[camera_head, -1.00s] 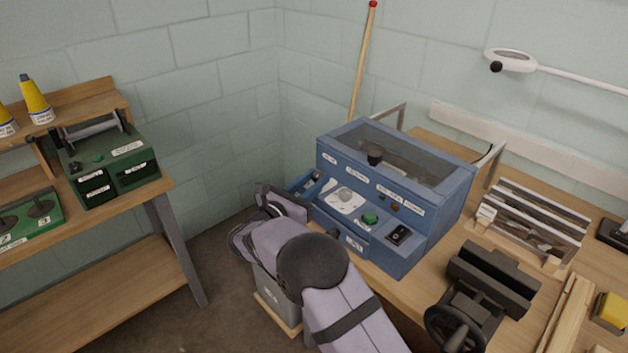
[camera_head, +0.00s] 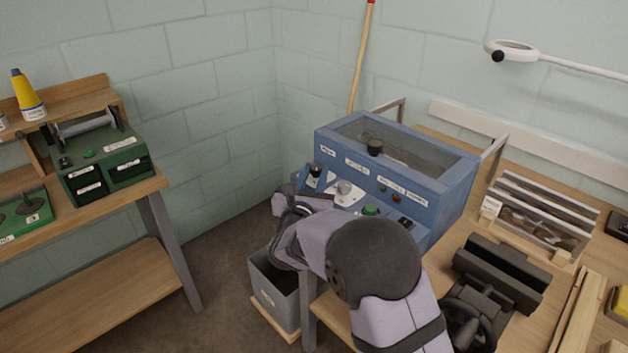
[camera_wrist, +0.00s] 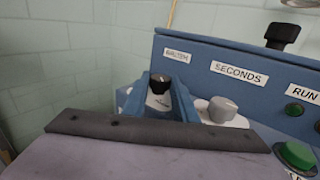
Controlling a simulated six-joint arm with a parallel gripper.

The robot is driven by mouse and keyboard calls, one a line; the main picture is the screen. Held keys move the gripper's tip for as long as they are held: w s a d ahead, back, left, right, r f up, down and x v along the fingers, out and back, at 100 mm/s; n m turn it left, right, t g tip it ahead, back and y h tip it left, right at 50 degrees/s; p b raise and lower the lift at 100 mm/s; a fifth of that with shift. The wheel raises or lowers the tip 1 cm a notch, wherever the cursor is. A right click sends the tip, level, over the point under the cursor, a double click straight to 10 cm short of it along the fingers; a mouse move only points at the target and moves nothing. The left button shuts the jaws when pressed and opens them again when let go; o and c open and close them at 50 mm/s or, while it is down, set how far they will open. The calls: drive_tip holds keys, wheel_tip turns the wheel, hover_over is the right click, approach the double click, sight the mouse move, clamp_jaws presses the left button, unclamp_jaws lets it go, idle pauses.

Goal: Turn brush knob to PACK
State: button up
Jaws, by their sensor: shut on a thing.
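A blue machine (camera_head: 430,212) stands on the bench, with a sloped front panel. A black-topped knob (camera_wrist: 160,79) sits at the panel's left end; its top also shows in the head view (camera_head: 316,169). My gripper (camera_wrist: 159,93) has its blue fingers on either side of this knob and is shut on it. The label above the knob is too blurred to read surely, and I cannot read its pointer setting. A grey knob (camera_wrist: 222,108) on a white plate, under the label SECONDS, is just right of my fingers. My arm hides the panel's lower front.
A grey bin (camera_head: 272,290) is below my wrist. A vise (camera_head: 500,275) and a rack (camera_head: 540,220) are at right.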

drive_tip(key=shift+r, duration=0.1)
drive_tip(key=o, duration=1)
drive_tip(key=shift+o, duration=0.2)
drive_tip(key=shift+s+a, duration=0.15)
drive_tip(key=shift+s, duration=0.45)
drive_tip(key=s+a+b, duration=0.1)
drive_tip(key=s, duration=0.5)
